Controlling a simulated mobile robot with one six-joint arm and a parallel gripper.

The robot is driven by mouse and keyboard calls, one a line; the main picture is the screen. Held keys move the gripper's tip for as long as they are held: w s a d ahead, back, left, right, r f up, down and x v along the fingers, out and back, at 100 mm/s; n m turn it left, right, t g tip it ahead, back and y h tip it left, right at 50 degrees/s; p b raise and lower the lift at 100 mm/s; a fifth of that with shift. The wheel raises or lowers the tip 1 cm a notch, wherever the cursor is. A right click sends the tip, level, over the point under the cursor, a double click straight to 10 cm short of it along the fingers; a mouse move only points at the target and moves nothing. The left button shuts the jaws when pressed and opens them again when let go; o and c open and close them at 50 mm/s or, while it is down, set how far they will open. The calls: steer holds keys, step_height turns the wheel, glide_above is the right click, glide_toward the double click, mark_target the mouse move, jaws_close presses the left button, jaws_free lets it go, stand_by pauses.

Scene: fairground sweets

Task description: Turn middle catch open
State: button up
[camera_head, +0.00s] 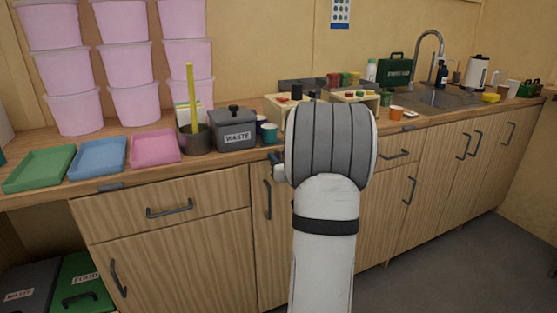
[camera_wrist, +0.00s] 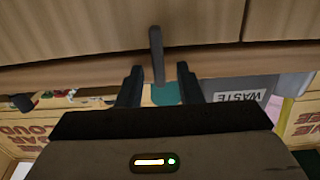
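A grey bar-shaped catch (camera_wrist: 156,45) stands out from the wooden front in the wrist view. My gripper (camera_wrist: 158,72) is open, with one dark finger on each side of the catch's lower part and a gap visible on both sides. In the head view my arm hides most of the gripper. A dark catch piece (camera_head: 274,157) shows at the worktop's front edge just left of my arm; it is probably the same one. Another catch (camera_head: 110,187) lies flat along the edge further left. A small dark catch (camera_head: 408,128) shows to the right.
A grey waste bin (camera_head: 233,130) and a teal cup (camera_head: 269,134) stand close behind the catch. Pink, blue and green trays (camera_head: 97,158) lie to the left. Drawer and door handles (camera_head: 169,209) project below the worktop. The floor at right is clear.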

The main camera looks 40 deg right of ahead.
jaws_close()
steer(key=shift+b, duration=0.4)
steer(key=n+b, duration=0.3)
steer(key=b, duration=0.1)
steer(key=shift+f+n, duration=0.15)
steer(key=shift+n, duration=0.25)
steer(key=n+b, duration=0.5)
steer(key=shift+b, duration=0.4)
steer(key=n+b, duration=0.4)
steer(key=n, duration=0.1)
steer(key=shift+r+n+b, duration=0.2)
steer(key=shift+n+b, duration=0.55)
steer(key=shift+n, duration=0.25)
steer(key=shift+r+n+b, duration=0.15)
steer(key=shift+n+b, duration=0.6)
steer(key=shift+n, duration=0.25)
steer(key=shift+r, duration=0.1)
